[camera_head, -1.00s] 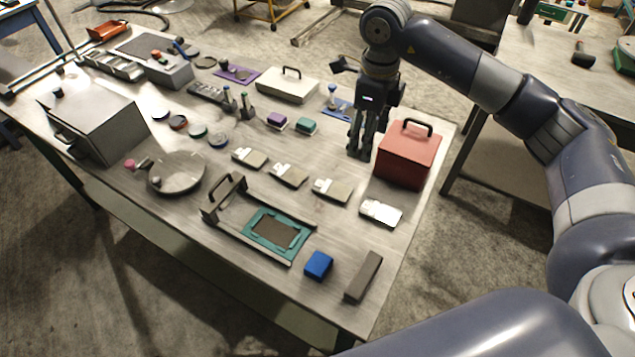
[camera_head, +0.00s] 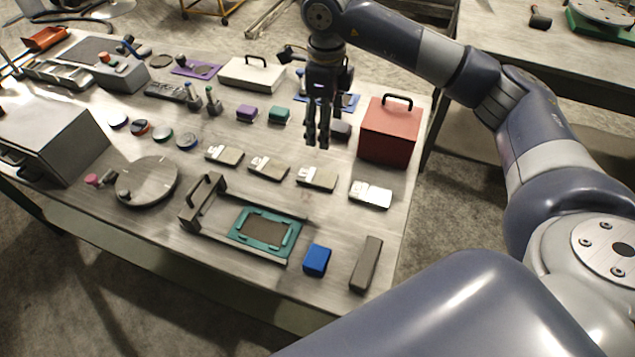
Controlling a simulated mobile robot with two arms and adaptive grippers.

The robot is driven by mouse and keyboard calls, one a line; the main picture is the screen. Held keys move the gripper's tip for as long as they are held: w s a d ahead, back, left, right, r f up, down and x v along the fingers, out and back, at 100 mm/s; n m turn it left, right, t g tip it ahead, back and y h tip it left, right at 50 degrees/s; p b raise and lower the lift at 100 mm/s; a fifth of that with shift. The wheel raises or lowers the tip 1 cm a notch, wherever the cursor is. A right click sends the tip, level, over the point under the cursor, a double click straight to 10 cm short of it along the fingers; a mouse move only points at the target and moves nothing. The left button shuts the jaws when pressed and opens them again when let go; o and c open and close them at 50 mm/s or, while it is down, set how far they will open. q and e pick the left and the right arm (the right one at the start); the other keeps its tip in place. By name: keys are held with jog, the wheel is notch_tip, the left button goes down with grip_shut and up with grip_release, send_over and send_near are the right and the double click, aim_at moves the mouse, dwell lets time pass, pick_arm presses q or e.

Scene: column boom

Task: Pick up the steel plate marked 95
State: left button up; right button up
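Several small flat steel plates with pale labels lie in a row on the table: one at the left (camera_head: 224,154), one beside it (camera_head: 268,167), one further right (camera_head: 317,178) and a brighter one at the right end (camera_head: 370,194). Their markings are too small to read, so I cannot tell which is 95. My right gripper (camera_head: 317,140) points down above the table, behind the third plate and left of the red box. Its fingers look a little apart, with nothing between them. My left gripper is not in view.
A red box with a handle (camera_head: 389,132) stands right of the gripper. Purple (camera_head: 246,113) and teal (camera_head: 279,114) blocks lie to its left. In front are a teal frame in a handled fixture (camera_head: 265,231), a blue block (camera_head: 317,260) and a dark bar (camera_head: 367,264).

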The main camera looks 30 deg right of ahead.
notch_tip(320, 180, down, 5)
jog(key=b, duration=0.4)
send_over(317, 176)
jog(key=s, duration=0.1)
jog(key=f, duration=0.4)
jog(key=d+f, duration=0.1)
jog(key=f, duration=0.1)
jog(key=shift+f, duration=0.3)
jog(key=f, duration=0.1)
jog(key=f+p, duration=0.1)
jog(key=w+a+f, duration=0.1)
jog(key=f, duration=0.1)
jog(key=shift+p, duration=0.35)
jog(key=shift+f, duration=0.65)
jog(key=shift+r, duration=0.1)
grip_shut()
